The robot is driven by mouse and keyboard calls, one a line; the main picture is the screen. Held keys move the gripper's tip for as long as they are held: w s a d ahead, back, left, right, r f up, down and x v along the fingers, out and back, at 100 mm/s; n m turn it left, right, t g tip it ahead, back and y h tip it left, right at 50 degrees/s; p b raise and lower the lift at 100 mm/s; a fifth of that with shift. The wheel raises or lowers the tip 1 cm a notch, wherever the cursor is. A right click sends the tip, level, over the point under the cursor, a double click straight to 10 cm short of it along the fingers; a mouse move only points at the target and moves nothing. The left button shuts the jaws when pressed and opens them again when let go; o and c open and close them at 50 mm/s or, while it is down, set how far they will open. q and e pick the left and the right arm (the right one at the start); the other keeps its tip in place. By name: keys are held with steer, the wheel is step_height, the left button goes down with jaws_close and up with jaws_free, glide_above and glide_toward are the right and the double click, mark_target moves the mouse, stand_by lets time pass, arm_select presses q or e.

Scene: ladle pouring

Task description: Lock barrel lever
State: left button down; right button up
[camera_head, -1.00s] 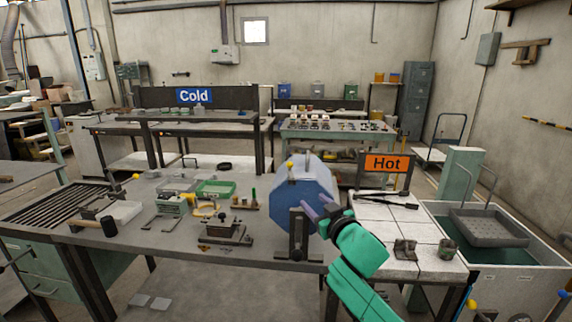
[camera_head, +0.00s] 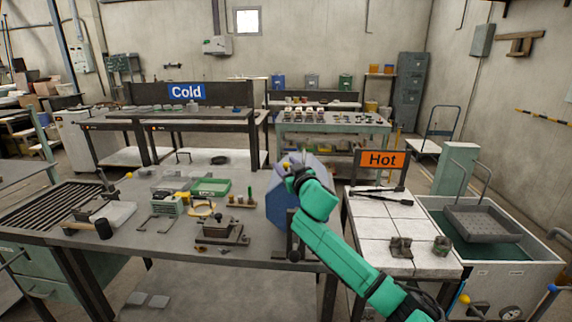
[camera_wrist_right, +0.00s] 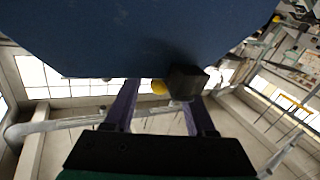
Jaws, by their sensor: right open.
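The blue many-sided barrel (camera_head: 280,207) stands on a dark stand at the right end of the grey bench. My green right arm covers much of its right side. My right gripper (camera_head: 293,170) is at the barrel's upper part and is open. In the right wrist view the barrel (camera_wrist_right: 140,35) fills the top. A yellow knob (camera_wrist_right: 158,87), apparently the lever's end, shows between the two purple fingers of the right gripper (camera_wrist_right: 160,98). A black block (camera_wrist_right: 186,82) sits beside the knob, near one finger. I cannot tell whether a finger touches either. My left gripper is out of view.
The grey bench (camera_head: 150,235) holds a green tray (camera_head: 210,187), a black-headed mallet (camera_head: 103,228) and a dark metal fixture (camera_head: 222,230) left of the barrel. A white-tiled table with the orange Hot sign (camera_head: 382,160) is at the right, beside a water tank (camera_head: 500,253).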

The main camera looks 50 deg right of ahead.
jaws_close()
steer(key=m+h, duration=0.1)
steer(key=m+g+h+b, duration=0.1)
steer(key=g+h+b, duration=0.1)
steer(key=shift+s+d+f+m, duration=0.3)
steer(key=shift+d+m, duration=0.05)
steer(key=shift+m, duration=0.05)
steer(key=shift+s+d+r+m+g+h+b, duration=0.15)
steer(key=shift+m+g+h+b, duration=0.2)
steer(key=shift+h, duration=0.25)
jaws_free()
steer(key=shift+r, duration=0.1)
